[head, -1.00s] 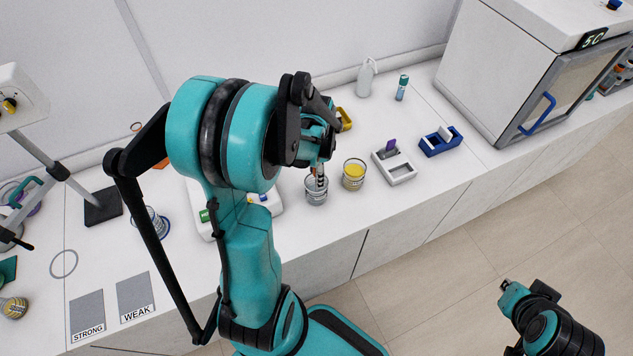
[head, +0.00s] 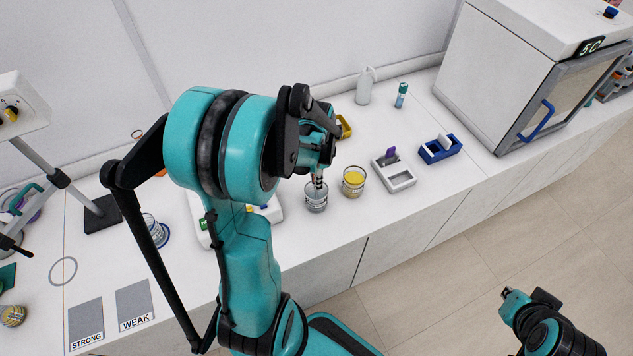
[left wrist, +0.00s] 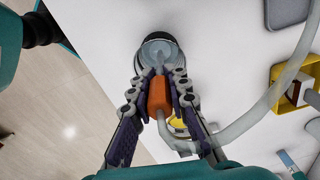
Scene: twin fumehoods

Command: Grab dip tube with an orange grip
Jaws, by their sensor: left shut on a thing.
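The dip tube's orange grip (left wrist: 160,95) is between the fingers of my left gripper (left wrist: 160,92) in the left wrist view. The fingers are shut on it from both sides. Beyond the grip, the thin tube reaches toward a clear beaker (left wrist: 158,48); I cannot tell how deep its tip sits. In the head view my left gripper (head: 319,172) is just above this clear beaker (head: 316,198), and my own arm hides the orange grip. My right gripper (head: 506,293) is over the floor at the lower right, too small to read its fingers.
A beaker of yellow liquid (head: 353,182) stands close right of the clear beaker. A grey hose (left wrist: 268,100) curves beside the left gripper. A white holder (head: 400,178), a blue holder (head: 440,149) and a wash bottle (head: 364,86) stand on the bench. Bench space near the oven (head: 540,85) is free.

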